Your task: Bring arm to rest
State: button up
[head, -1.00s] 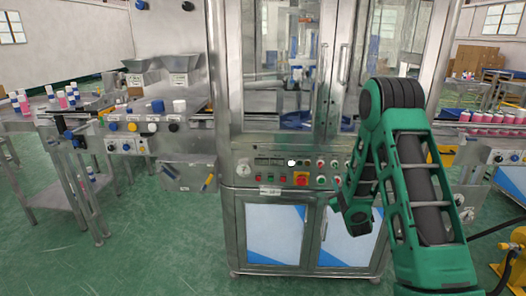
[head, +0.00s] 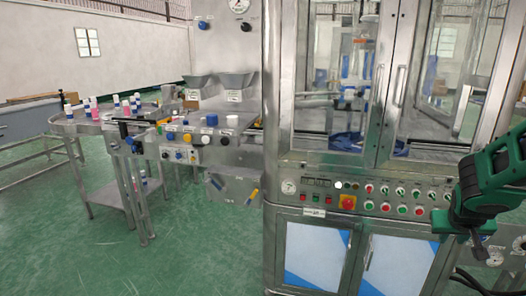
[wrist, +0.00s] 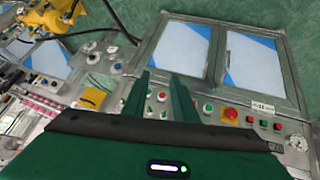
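My green arm (head: 487,190) is at the right edge of the head view, bent with its end pointing down. My gripper (head: 462,234) hangs in front of the crimping machine's right side, near the control panel (head: 375,197). The wrist view shows my gripper (wrist: 160,85) with two green fingers apart and nothing between them. Beyond the fingers, the panel's buttons and a red knob (wrist: 231,113) show upside down. I cannot tell the exact gap between gripper and panel.
The steel machine cabinet (head: 275,170) with glass doors fills the middle and right. A conveyor table (head: 72,127) with pink and blue bottles stands left. A yellow object (wrist: 62,18) and cables show top left in the wrist view. Green floor (head: 190,265) is open front left.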

jog(key=s+a+r+g+y, duration=0.1)
jog(key=s+a, duration=0.3)
jog(key=s, duration=0.4)
jog(key=s+a+r+m+g+y, duration=0.1)
jog(key=s+a, duration=0.3)
jog(key=s, duration=0.5)
jog(key=s+a+r+m+g+y, duration=0.1)
jog(key=s+a+g+y, duration=0.2)
jog(key=s+a, duration=0.2)
jog(key=s, duration=0.3)
jog(key=shift+s, duration=0.3)
jog(key=shift+w+f+g, duration=0.2)
jog(key=shift+w+g, duration=0.1)
jog(key=shift+w, duration=0.35)
jog(key=shift+s+d, duration=0.1)
jog(key=shift+d, duration=0.05)
